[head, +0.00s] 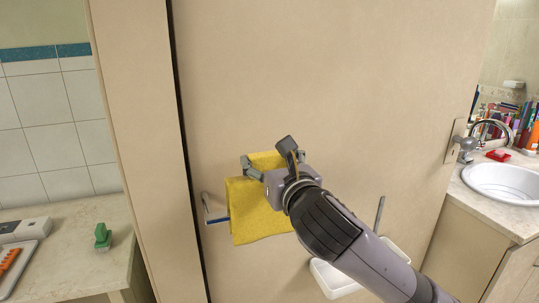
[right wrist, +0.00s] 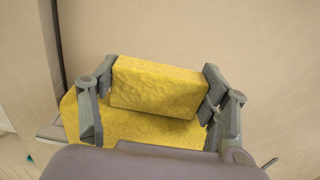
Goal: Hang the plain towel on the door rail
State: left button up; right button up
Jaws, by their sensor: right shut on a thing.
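The plain yellow towel (head: 254,222) is at the door (head: 300,75), its lower part hanging in front of the door rail (head: 217,220). The rail's blue left end and grey bracket show beside the towel; its middle is hidden. My right gripper (head: 268,162) is shut on the towel's upper part. In the right wrist view, the fingers of my right gripper (right wrist: 160,88) stand at both sides of a folded, raised piece of the towel (right wrist: 158,86). I cannot tell whether the towel lies over the rail. My left gripper is not in view.
A white basin (head: 505,184) with a tap is in the counter at right, with bottles behind. A white tray-like thing (head: 337,281) is below the rail, partly behind my arm. A green item (head: 102,237) stands on the left counter (head: 75,262).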

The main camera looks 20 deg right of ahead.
jog(key=shift+f+b, duration=1.4)
jog(key=shift+f, duration=1.65)
jog(key=o, duration=1.7)
